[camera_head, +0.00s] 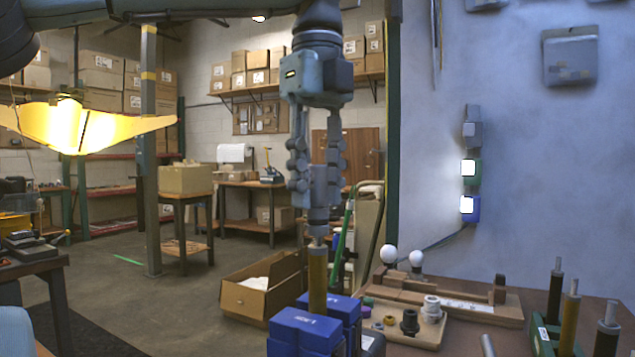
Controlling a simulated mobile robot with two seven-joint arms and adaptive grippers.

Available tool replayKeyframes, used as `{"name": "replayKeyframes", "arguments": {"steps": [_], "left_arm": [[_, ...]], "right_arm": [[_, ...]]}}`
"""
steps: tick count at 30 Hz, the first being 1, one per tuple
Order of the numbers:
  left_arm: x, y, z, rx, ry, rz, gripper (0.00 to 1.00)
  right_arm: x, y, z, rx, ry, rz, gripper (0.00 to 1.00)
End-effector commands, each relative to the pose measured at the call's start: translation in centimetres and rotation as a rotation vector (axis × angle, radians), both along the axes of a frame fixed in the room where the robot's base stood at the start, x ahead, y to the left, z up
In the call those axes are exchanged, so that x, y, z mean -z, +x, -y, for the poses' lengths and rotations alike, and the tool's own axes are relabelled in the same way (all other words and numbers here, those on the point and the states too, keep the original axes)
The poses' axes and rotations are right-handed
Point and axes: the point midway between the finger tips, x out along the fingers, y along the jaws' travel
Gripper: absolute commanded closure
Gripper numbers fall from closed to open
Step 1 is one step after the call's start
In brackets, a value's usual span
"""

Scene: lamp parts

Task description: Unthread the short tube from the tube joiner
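My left gripper (318,200) points straight down in the middle of the head view. Its fingers are close together, apparently shut on a slim grey cylindrical piece (318,222). Below that piece stands an upright brass-coloured tube (317,280) with a narrow grey top end. The grey piece and the tube are in line and look to be touching. The tube's foot is hidden by blue blocks (305,332) that stand around it. I cannot tell which part is the short tube and which is the joiner. My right gripper is not in view.
A wooden board (425,333) with small fittings lies right of the blue blocks. White bulbs (389,254) stand by a wooden rack (450,297) behind it. Several upright tubes (570,318) are in a green holder (545,338) at the right. An open cardboard box (262,290) is behind left.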

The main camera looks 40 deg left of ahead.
Motion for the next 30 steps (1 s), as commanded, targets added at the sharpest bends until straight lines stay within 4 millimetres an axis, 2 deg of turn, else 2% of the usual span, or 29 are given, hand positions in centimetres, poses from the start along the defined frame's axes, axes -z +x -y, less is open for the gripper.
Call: {"name": "replayKeyframes", "arguments": {"steps": [8,15,23,30], "left_arm": [[0.02,0.04,-0.02,0.235,0.000,0.001,0.65],[0.04,0.05,-0.03,0.639,-0.001,0.001,0.65],[0.02,0.07,-0.02,0.850,0.000,0.003,0.65],[0.03,0.10,-0.02,1.255,0.000,0.002,0.65]], "right_arm": [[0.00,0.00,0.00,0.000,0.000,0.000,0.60],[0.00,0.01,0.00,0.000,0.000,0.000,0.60],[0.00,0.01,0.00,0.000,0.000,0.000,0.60],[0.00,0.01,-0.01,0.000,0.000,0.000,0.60]]}}
